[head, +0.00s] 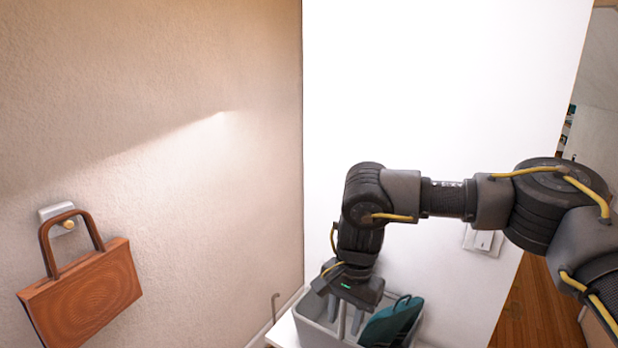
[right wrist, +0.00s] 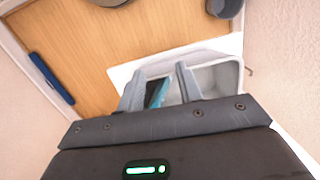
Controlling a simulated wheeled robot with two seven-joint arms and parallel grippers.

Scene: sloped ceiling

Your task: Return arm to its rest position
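My right arm reaches in from the right in the head view. Its gripper (head: 347,318) points down over a light grey bin (head: 312,327). In the right wrist view the two fingers (right wrist: 160,72) are apart, with no object clasped between them. My left gripper is out of view.
A brown handbag (head: 88,290) hangs from a metal wall hook (head: 56,213) at left. The bin stands on a white surface (head: 283,331) against a white wall (head: 430,90). A switch plate (head: 483,241) is behind my forearm. A blue object (right wrist: 52,78) lies on the wooden floor (right wrist: 95,50).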

